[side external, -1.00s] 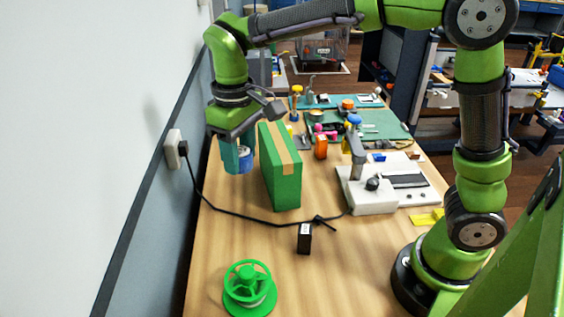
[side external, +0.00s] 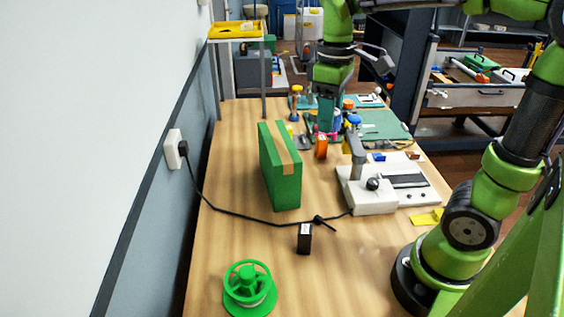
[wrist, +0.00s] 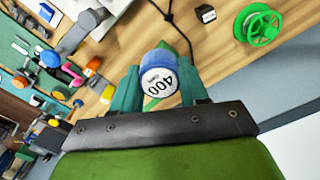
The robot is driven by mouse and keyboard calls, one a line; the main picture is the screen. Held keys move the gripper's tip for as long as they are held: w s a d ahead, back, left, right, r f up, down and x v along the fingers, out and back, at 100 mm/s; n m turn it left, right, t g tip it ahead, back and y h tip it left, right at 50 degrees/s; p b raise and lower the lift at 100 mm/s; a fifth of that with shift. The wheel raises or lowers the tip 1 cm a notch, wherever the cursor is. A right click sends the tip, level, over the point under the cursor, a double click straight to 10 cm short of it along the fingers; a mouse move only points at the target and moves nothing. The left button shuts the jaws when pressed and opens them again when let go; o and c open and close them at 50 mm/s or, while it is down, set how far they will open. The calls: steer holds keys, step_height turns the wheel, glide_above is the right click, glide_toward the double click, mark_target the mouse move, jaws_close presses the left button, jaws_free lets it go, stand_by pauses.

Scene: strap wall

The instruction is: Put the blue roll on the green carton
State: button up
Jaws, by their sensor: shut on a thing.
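The blue roll (wrist: 160,57) shows in the wrist view with a white end label reading 400. My gripper (wrist: 159,88) is shut on it, with one teal finger on each side. In the side view my gripper (side external: 327,115) is raised beyond and to the right of the green carton, in front of the tools at the back. The green carton (side external: 284,190) stands upright on the table with a tan tape strip along its top. In the wrist view the roll hides most of the carton; a green corner (wrist: 178,46) shows past it.
A green spool (side external: 249,290) and a small black box (side external: 304,238) stand on the near table. A black cable (side external: 245,214) runs from the wall outlet (side external: 173,150) past the carton. A white device (side external: 375,199) stands right. A yellow tray (side external: 235,30) rests on a rack at back left.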

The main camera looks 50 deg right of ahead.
step_height(320, 180, down, 4)
glide_above(277, 140)
step_height(277, 140, down, 3)
steer(key=shift+s+d+r, duration=0.1)
steer(key=shift+s+r, duration=0.05)
steer(key=shift+w+f, duration=0.2)
steer(key=shift+f, duration=1.55)
steer(key=shift+f, duration=0.1)
steer(key=o, duration=1.1)
